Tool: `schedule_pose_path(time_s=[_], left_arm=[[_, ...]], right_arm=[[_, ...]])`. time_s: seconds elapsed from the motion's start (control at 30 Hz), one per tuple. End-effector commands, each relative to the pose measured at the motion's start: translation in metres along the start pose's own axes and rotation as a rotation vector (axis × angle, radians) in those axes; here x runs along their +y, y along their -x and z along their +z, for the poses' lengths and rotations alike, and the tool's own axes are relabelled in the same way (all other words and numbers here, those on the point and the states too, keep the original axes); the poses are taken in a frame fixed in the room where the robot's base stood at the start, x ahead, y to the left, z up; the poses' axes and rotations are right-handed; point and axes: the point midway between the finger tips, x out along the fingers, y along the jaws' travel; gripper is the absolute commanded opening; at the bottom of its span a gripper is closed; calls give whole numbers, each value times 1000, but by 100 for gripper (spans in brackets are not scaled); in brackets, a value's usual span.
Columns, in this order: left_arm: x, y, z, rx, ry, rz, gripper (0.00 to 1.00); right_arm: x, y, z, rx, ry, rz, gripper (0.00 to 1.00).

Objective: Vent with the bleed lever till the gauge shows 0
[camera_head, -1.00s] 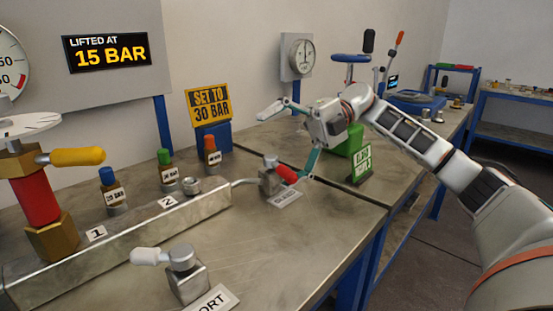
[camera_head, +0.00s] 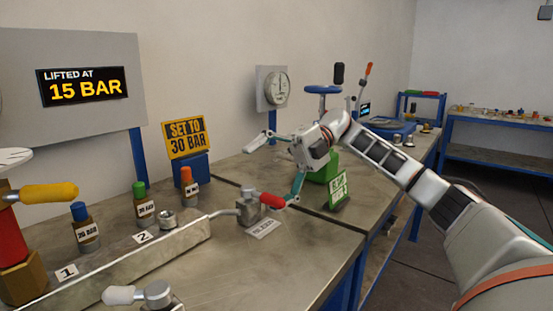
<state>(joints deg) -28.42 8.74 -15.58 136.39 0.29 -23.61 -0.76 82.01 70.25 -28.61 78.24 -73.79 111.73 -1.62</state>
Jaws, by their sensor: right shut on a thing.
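The bleed valve is a small grey block (camera_head: 250,205) with a red lever (camera_head: 271,201) on top, pointing right and toward me. A label plate (camera_head: 264,229) lies in front of it, its text too small to read. My right gripper (camera_head: 289,198) is at the outer end of the red lever and shut on it; the exact grip is hard to see. A round dial gauge (camera_head: 277,89) is on a grey wall plate; its reading is too small to tell. My left gripper is out of view.
A white-handled valve (camera_head: 150,295) is in front. A yellow sign (camera_head: 186,137) reads "SET TO 30 BAR"; a display (camera_head: 83,84) reads "LIFTED AT 15 BAR". A green stand (camera_head: 338,190) is close right of my gripper.

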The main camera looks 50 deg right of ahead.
Motion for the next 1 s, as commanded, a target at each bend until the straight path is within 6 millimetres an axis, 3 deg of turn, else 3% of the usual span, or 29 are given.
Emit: schedule_pose_path(time_s=[0.03, 0.27, 0.37, 0.4, 1.0], left_arm=[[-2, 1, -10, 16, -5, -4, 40], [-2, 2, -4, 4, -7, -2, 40], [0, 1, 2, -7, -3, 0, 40], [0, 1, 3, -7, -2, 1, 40], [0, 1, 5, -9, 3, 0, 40]], right_arm=[[37, 22, -11, -11, 50, 55, 77], [38, 36, -8, -10, 52, 57, 77], [36, 40, -4, -8, 48, 53, 37], [34, 42, -3, -8, 48, 52, 34], [22, 57, 8, -2, 31, 41, 34]])
